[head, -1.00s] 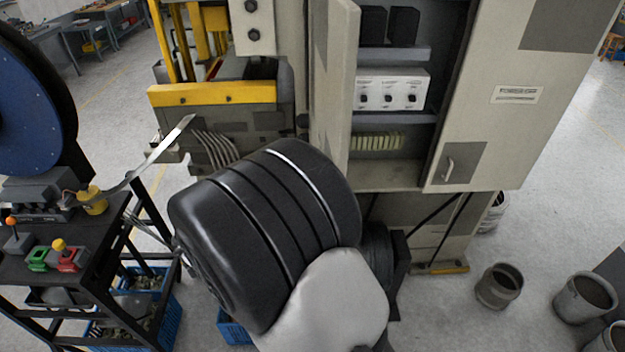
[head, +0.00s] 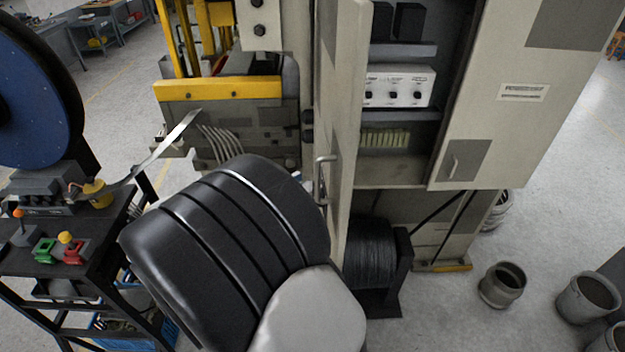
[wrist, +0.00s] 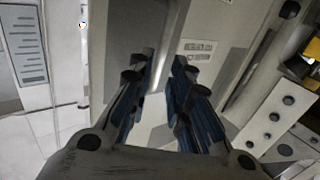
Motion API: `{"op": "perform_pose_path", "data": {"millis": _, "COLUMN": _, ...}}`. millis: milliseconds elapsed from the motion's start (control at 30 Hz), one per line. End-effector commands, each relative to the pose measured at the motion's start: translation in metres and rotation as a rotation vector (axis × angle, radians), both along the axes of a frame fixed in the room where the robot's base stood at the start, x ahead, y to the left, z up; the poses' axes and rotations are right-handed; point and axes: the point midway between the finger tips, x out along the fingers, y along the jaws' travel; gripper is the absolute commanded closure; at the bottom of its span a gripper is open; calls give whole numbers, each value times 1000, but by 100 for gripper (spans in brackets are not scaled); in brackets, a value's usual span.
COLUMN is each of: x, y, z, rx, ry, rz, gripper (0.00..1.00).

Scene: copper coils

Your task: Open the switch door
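The switch door (head: 343,130) is a tall light-grey panel on the left of the cabinet opening. In the head view it stands swung out, nearly edge-on, with the shelves behind it showing. Its metal handle (head: 322,180) is on its left-hand face. My gripper is hidden behind my dark arm in the head view. In the wrist view my gripper (wrist: 163,62) is open, its fingers apart with nothing held between them. Light-grey panels lie beyond the fingertips, one with a small label (wrist: 198,49); I cannot tell which panel is the door.
The cabinet's shelves hold a white control box (head: 398,86). A right-hand panel (head: 510,120) has its own handle. A machine with a yellow bar (head: 218,88) stands left of the door, a black coil (head: 370,255) below it. A black stand (head: 85,245) is at left. Floor at right is partly clear.

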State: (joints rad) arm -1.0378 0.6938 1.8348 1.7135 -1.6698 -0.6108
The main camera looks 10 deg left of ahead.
Motion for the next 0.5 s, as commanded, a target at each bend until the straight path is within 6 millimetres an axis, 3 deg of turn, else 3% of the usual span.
{"op": "perform_pose_path", "data": {"millis": 200, "x": -32, "y": 28, "z": 0, "rx": 1, "ry": 1, "rz": 3, "gripper": 82}}
{"op": "perform_pose_path", "data": {"millis": 500, "x": -47, "y": 39, "z": -1, "rx": 0, "ry": 1, "rz": -1, "gripper": 82}}
